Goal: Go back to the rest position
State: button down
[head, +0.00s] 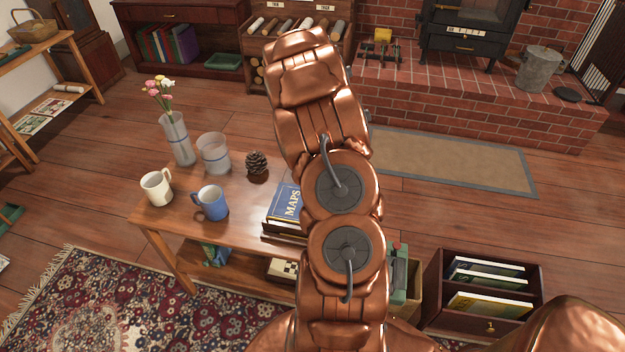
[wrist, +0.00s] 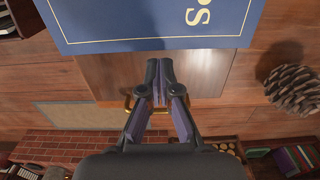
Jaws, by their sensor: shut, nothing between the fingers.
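My gripper (wrist: 159,72) shows in the wrist view with its two dark fingers together and nothing between them. It is over the wooden coffee table (wrist: 205,75). A blue book (wrist: 150,18) with pale lettering lies just beyond the fingertips, cut off by the top of that view. I cannot tell whether the fingertips touch it. In the head view my copper arm stretches up the middle of the picture and hides my gripper.
A pine cone (head: 257,166), a blue mug (head: 210,202), a cream mug (head: 157,187), a glass (head: 214,153) and a flower vase (head: 177,139) stand on the table left of my arm. A book box (head: 433,287) stands lower right. Open floor lies beyond the table.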

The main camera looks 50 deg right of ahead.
notch_tip(320, 180, up, 7)
jog(key=p, duration=0.1)
jog(key=shift+f, duration=0.15)
